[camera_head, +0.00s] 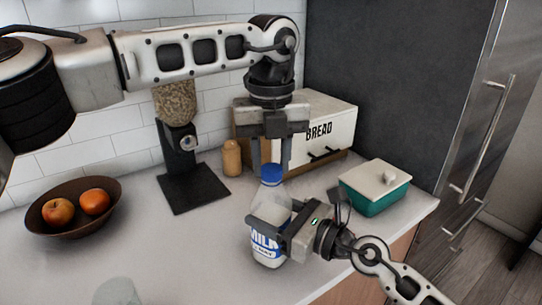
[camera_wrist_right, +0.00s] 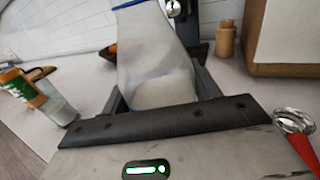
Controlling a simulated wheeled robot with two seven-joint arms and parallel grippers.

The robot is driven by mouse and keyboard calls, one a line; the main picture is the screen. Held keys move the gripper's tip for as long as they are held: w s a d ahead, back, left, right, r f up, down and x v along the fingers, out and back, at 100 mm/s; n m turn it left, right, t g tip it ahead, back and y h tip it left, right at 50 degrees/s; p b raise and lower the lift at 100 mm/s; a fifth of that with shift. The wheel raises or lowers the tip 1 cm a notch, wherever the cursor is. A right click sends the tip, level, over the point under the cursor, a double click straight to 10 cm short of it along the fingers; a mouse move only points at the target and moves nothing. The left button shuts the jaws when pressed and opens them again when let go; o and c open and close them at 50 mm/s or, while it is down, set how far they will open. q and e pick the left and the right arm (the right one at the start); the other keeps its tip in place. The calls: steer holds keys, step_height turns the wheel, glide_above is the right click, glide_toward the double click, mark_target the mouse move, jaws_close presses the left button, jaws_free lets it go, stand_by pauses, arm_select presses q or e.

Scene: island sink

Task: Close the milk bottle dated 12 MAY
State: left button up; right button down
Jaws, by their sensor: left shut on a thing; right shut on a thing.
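The milk bottle (camera_head: 268,246) stands near the counter's right part, upright in the head view, with a blue and white MILK label. No date is readable on it. A blue cap (camera_head: 271,174) sits at its mouth; whether it is fully seated cannot be told. My left gripper (camera_head: 271,165) points down from above, its fingers shut on the cap from both sides. My right gripper (camera_head: 268,218) is shut around the bottle's upper body from the right. The right wrist view shows the pale bottle body (camera_wrist_right: 155,55) between the fingers, its top rim blue at the picture's edge.
A bread box (camera_head: 328,130) and a wooden shaker (camera_head: 231,158) stand behind. A green butter dish (camera_head: 374,187) is at right, near the counter edge. A dispenser (camera_head: 180,150) and fruit bowl (camera_head: 72,218) are at left. A red-handled tool (camera_wrist_right: 300,140) lies close to my right gripper.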

arm_select(q)
steer(key=m, duration=0.5)
steer(key=shift+d+m, duration=0.1)
steer(key=shift+m, duration=0.3)
steer(key=m, duration=0.5)
steer(key=shift+d, duration=0.1)
steer(key=m, duration=0.5)
steer(key=shift+s, duration=0.15)
steer(key=m, duration=0.7)
steer(key=shift+s+m, duration=0.15)
steer(key=shift+m, duration=0.25)
steer(key=m, duration=1)
steer(key=shift+s, duration=0.1)
steer(key=m, duration=0.5)
steer(key=shift+a, duration=0.2)
steer(key=m, duration=0.6)
steer(key=shift+a+m, duration=0.1)
steer(key=shift+m, duration=0.3)
